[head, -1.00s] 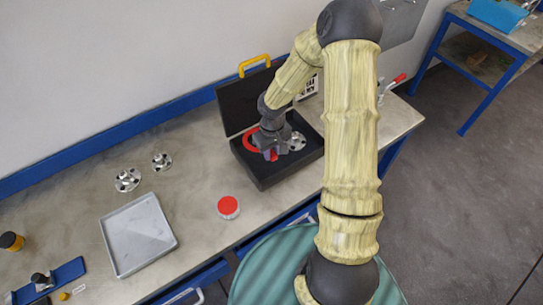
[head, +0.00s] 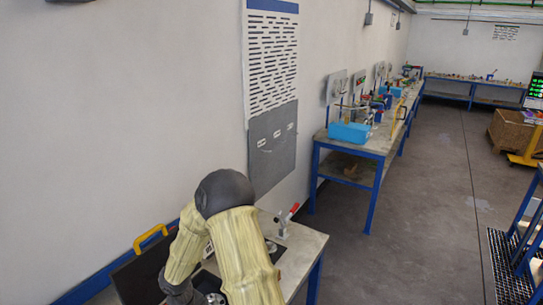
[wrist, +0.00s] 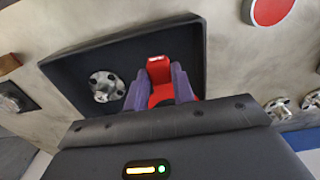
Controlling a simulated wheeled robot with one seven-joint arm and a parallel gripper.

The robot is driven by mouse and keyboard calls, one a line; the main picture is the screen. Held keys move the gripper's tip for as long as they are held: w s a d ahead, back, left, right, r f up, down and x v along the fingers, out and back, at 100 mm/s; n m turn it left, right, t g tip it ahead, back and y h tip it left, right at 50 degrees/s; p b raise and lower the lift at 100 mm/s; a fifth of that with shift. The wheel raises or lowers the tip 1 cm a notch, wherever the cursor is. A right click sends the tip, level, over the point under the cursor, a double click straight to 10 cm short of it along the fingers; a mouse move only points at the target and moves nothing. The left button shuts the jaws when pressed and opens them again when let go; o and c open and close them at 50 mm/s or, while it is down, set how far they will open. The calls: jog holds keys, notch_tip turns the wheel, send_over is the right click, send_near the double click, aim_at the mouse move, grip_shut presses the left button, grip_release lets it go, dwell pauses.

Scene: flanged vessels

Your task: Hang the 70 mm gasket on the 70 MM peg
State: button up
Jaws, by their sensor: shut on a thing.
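My gripper (wrist: 160,88) shows in the wrist view, its two purple-grey fingers shut on a red piece, the gasket (wrist: 159,68). Only part of the gasket shows between the fingers; its size mark cannot be read. The gripper is over the open black case (wrist: 70,65); whether the gasket still touches the case floor I cannot tell. In the head view a grey board (head: 272,162) hangs on the wall beyond my arm. It bears small white labels (head: 277,134), too small to read; any pegs by them are hardly visible. The gripper is out of the head view.
A silver flanged part (wrist: 106,87) sits in the case beside the fingers. A red disc (wrist: 268,10) and silver flanges (wrist: 281,108) lie outside the case. The wall before the board is clear.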

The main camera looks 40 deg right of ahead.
jog(key=f+m, duration=0.1)
jog(key=w+f+m, duration=0.1)
jog(key=f+m, duration=0.1)
jog(key=shift+a+m, duration=0.1)
jog(key=shift+m, duration=0.2)
jog(key=shift+s, duration=0.1)
